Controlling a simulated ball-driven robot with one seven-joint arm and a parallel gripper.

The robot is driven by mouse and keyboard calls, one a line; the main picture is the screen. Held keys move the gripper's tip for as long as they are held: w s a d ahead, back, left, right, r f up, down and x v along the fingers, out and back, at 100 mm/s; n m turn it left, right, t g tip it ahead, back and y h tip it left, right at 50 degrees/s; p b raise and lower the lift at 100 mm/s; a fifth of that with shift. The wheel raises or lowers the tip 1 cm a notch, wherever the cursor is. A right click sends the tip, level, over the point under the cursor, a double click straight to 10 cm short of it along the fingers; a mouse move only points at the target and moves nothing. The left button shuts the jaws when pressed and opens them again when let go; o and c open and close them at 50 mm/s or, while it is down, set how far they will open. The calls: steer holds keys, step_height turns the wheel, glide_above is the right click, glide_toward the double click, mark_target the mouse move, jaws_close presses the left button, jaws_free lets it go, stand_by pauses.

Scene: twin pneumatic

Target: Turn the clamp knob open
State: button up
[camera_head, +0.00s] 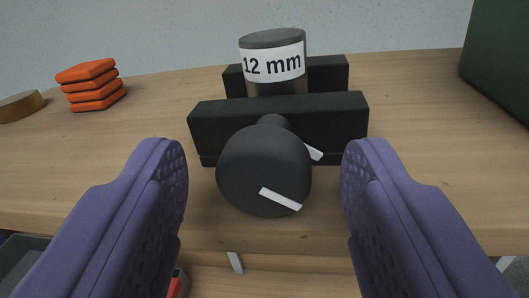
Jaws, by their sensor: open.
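The clamp knob (262,168) is a dark round knob on the front of a black clamp block (340,120). A white pointer mark (281,199) on its face slants down to the right, and a short white mark (314,152) shows on the block beside the knob. A dark cylinder labelled "12 mm" (274,62) stands between the front block and a rear black block (328,75). My gripper (262,180) is open, with one purple finger on each side of the knob. A gap shows between each finger and the knob.
The clamp sits near the front edge of a wooden table (420,120). A stack of orange pads (92,85) and a round wooden disc (20,105) lie at the left. A dark green object (500,50) stands at the right. A grey bin (25,262) shows below at the left.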

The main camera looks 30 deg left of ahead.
steer(key=shift+c, duration=0.2)
steer(key=c, duration=1)
steer(key=shift+r+n+p, duration=0.15)
steer(key=shift+n+p, duration=0.2)
steer(key=shift+n, duration=0.55)
steer(key=n, duration=0.2)
steer(key=shift+n+g+p, duration=0.3)
steer(key=shift+n+p, duration=0.1)
steer(key=o, duration=1)
steer(key=shift+o, duration=0.2)
